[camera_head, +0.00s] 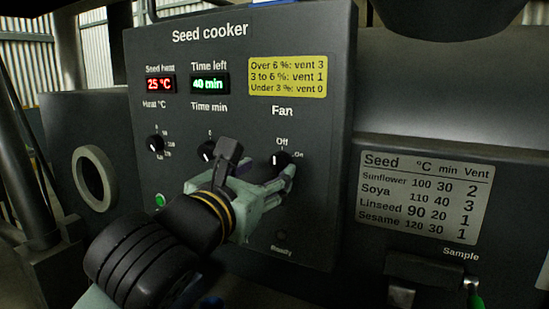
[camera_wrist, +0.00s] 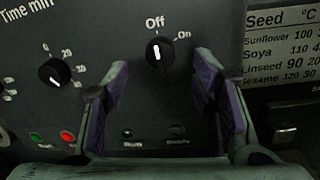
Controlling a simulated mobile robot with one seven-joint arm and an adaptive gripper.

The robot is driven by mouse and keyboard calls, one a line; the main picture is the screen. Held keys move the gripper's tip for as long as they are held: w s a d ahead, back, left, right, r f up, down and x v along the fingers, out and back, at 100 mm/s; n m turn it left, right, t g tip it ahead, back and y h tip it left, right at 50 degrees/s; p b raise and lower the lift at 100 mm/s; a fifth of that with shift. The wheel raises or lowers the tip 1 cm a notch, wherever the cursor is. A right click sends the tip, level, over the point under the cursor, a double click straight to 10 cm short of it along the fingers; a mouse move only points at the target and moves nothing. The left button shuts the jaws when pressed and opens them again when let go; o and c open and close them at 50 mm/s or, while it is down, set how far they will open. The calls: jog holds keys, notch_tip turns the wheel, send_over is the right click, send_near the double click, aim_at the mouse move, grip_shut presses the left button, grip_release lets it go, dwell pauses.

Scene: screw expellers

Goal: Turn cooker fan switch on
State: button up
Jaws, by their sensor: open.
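The fan switch is a round black knob (camera_head: 280,159) below the word "Fan" on the seed cooker panel (camera_head: 225,60). In the wrist view the knob (camera_wrist: 160,51) stands with its white mark pointing up towards "Off"; "On" is printed to its upper right. My gripper (camera_head: 277,174) is close to the panel at the knob. In the wrist view my gripper (camera_wrist: 161,66) is open, with one purple-padded finger on each side just below the knob. A gap shows between each finger and the knob. Whether the tips touch the panel cannot be told.
The heat knob (camera_head: 155,143) and the time knob (camera_head: 206,150) are left of the fan knob. Green (camera_wrist: 36,136) and red (camera_wrist: 68,136) buttons sit lower left. A seed chart (camera_head: 424,197) and a sample handle (camera_head: 473,290) are to the right.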

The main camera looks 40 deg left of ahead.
aim_at(276, 165)
jog(key=p+x, duration=0.1)
jog(key=x, duration=0.4)
jog(key=c, duration=1.1)
jog(key=shift+c, duration=0.2)
